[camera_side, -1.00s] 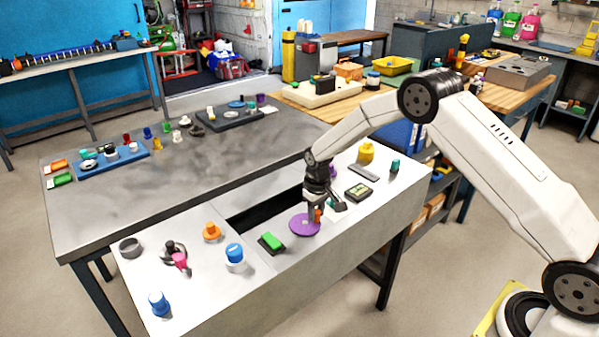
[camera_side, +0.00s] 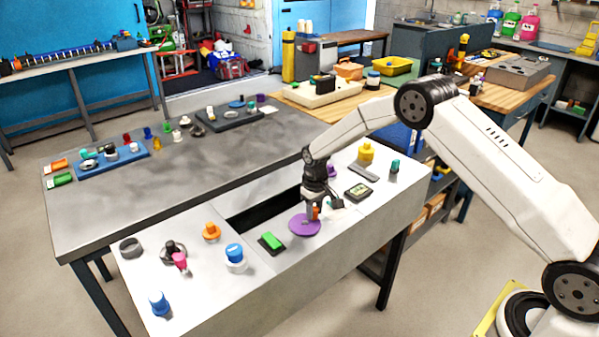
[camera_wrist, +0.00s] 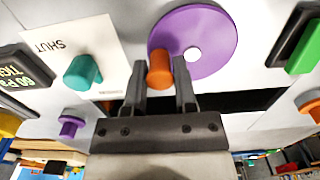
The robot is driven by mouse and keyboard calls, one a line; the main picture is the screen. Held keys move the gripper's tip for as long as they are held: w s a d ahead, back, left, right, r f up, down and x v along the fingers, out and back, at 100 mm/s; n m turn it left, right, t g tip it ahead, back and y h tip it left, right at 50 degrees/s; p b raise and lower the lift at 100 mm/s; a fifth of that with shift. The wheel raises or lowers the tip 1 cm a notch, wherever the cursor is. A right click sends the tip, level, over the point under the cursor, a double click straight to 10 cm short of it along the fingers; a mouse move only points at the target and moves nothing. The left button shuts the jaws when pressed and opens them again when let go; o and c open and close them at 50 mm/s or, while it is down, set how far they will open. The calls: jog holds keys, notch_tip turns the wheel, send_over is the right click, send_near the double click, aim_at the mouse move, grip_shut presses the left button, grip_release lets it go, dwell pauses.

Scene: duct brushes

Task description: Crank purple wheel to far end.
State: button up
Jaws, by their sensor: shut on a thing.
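The purple wheel (camera_side: 301,225) is a flat disc on the light grey top, beside the dark slot, in the side view. In the wrist view the purple wheel (camera_wrist: 218,38) has a pale hub and an orange crank knob (camera_wrist: 160,68) near its rim. My gripper (camera_wrist: 160,75) is shut on the orange knob, one finger on each side. In the side view my gripper (camera_side: 314,210) reaches down to the wheel's right-hand part, and the orange knob is partly hidden between the fingers.
A teal knob (camera_wrist: 83,72) on a plate marked SHUT is close to my gripper. A green block on a dark base (camera_side: 271,241) is left of the wheel. A display box (camera_side: 358,191) stands to the right. The dark slot (camera_side: 263,207) lies behind the wheel.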

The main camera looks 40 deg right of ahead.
jog(key=shift+w+d+r, duration=0.2)
jog(key=shift+d+r, duration=0.05)
dwell(0.3)
jog(key=o, duration=0.6)
jog(key=shift+o, duration=0.9)
jog(key=shift+a, duration=0.1)
jog(key=shift+r, duration=0.15)
jog(key=shift+a+r, duration=0.1)
jog(key=shift+r, duration=3.2)
jog(key=shift+s, duration=0.1)
